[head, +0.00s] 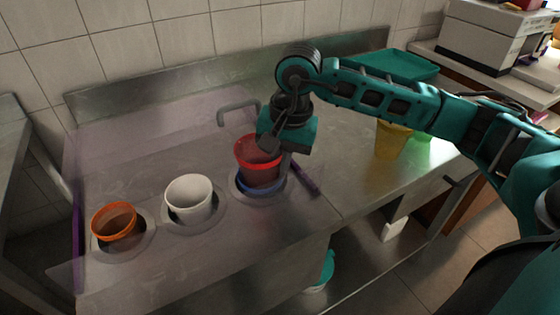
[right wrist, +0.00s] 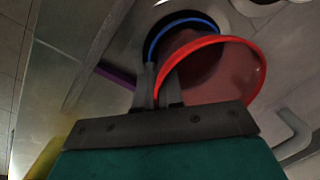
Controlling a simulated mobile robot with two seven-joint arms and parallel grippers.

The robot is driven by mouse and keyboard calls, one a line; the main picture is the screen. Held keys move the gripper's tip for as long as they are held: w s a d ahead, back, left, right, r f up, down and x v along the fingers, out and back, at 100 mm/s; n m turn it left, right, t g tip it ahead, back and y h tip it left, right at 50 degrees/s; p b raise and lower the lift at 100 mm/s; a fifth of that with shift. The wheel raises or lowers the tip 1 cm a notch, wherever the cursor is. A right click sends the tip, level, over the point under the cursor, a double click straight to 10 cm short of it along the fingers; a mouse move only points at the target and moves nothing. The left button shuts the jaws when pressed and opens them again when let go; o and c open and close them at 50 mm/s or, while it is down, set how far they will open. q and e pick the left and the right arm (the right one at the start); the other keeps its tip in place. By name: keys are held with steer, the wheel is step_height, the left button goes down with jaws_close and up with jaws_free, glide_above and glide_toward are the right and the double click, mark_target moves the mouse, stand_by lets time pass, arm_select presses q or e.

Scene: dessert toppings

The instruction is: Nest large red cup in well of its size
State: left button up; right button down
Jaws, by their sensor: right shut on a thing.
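My right gripper (head: 285,150) is shut on the wall of the large red cup (head: 258,158) at its right side. The cup is over the right-hand well (head: 242,193), above a blue rim (head: 262,188) in that well. In the right wrist view, the two fingers (right wrist: 160,88) pinch the wall of the red cup (right wrist: 225,72), which looks tilted. The blue rim (right wrist: 168,28) curves beside and behind it. Whether the cup's base is inside the blue rim is hidden. My left gripper is not in view.
A white cup (head: 190,200) sits in the middle well and an orange cup (head: 115,222) in the left well. A yellow cup (head: 390,142) and a green cup (head: 421,137) stand at the right. A teal tray (head: 400,66) lies at the back. A grey bent handle (head: 237,106) stands behind the wells.

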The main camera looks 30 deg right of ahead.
steer(key=shift+f, duration=0.1)
steer(key=c, duration=1.2)
jaws_free()
steer(key=shift+r+p, duration=2.75)
steer(key=shift+r, duration=1.8)
